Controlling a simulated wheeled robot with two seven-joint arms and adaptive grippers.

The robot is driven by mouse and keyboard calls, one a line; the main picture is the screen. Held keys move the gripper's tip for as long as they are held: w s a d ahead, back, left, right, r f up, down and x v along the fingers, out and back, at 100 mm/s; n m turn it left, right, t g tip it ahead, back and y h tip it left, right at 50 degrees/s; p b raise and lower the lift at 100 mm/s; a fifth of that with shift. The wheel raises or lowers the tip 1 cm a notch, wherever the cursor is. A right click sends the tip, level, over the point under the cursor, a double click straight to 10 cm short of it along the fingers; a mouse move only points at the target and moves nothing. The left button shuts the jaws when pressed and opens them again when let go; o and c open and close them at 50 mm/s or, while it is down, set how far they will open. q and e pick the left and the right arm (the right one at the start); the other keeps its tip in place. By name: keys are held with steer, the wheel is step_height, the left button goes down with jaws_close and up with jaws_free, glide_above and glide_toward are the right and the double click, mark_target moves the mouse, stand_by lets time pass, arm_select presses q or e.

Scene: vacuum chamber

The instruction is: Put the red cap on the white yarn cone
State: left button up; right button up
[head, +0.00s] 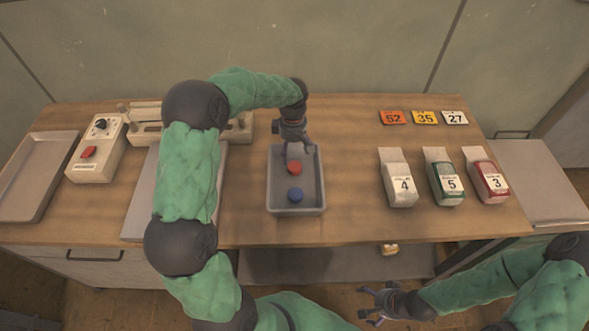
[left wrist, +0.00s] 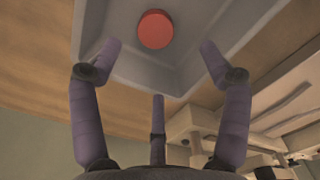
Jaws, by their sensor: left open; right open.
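The red cap (head: 294,168) lies in the grey tray (head: 272,203), on its far side. My left gripper (head: 299,151) is open and empty, at the tray's far end just beyond the cap. In the left wrist view the red cap (left wrist: 155,29) shows ahead of the spread fingers (left wrist: 158,50), clear of them. No clear cone shape shows; a white-topped pale item marked 4 (head: 398,180) stands right of the tray, and I cannot tell whether it is the white yarn cone. My right gripper (head: 372,303) is open and empty, low in front of the table.
A blue cap (head: 295,195) lies nearer in the same tray. A green item marked 5 (head: 445,180) and a red one marked 3 (head: 487,180) stand at right. Number cards (head: 424,117) lie behind them.

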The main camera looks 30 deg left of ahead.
mark_target(295, 166)
arm_select(q)
step_height(295, 166, down, 4)
steer(key=shift+r+b, duration=0.15)
steer(key=shift+b, duration=0.15)
steer(key=shift+w+d+f+b, duration=0.15)
steer(key=shift+f+b, duration=0.2)
steer(key=shift+f, duration=1)
steer(key=shift+w+d+f+b, duration=0.15)
steer(key=shift+f+b, duration=0.15)
steer(key=shift+f, duration=1.05)
steer(key=shift+a, duration=0.1)
steer(key=shift+r, duration=0.1)
steer(key=c, duration=0.9)
